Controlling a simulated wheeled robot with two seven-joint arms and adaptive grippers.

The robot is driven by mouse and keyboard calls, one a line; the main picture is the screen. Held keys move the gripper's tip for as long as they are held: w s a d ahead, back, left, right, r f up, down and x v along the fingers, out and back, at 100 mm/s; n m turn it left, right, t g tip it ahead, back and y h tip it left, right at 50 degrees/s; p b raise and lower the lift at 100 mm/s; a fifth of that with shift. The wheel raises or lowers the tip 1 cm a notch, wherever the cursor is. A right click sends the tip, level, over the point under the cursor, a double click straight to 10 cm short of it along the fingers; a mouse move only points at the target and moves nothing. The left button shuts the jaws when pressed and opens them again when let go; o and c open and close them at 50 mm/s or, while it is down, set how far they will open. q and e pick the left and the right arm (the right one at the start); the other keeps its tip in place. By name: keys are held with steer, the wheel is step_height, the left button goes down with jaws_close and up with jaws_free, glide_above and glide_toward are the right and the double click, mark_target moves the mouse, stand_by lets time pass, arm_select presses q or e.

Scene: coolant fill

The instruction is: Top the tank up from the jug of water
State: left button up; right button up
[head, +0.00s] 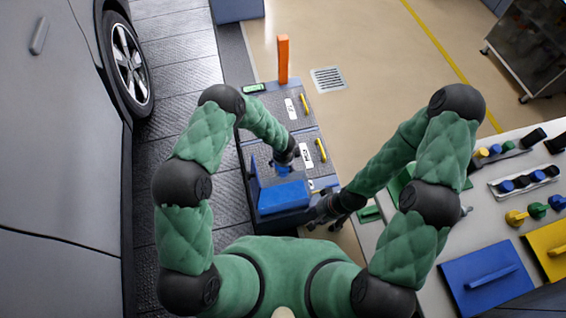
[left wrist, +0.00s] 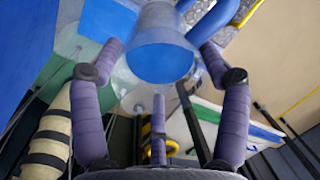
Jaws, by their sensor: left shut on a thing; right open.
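My left gripper (head: 285,160) is over the cart, and its arm reaches in from the upper left. In the left wrist view its purple fingers (left wrist: 160,85) are shut on a clear jug (left wrist: 158,25) with blue water at its near end. In the head view a small blue part (head: 282,169) shows just below this gripper; the rest is hidden by the hand. My right gripper (head: 318,213) is open and low, at the right of a blue block-like thing (head: 283,198) on the cart. I cannot tell for sure which thing is the tank.
The dark cart (head: 247,150) carries an orange post (head: 283,58) and yellow handles (head: 304,104). A car (head: 60,150) stands at the left. A bench (head: 420,270) at the right holds coloured knobs, a blue panel (head: 487,277) and a yellow panel (head: 552,247). Open floor lies behind.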

arm_select(q)
steer(key=shift+t+b, duration=1.2)
steer(key=shift+b, duration=3.7)
stand_by(3.1)
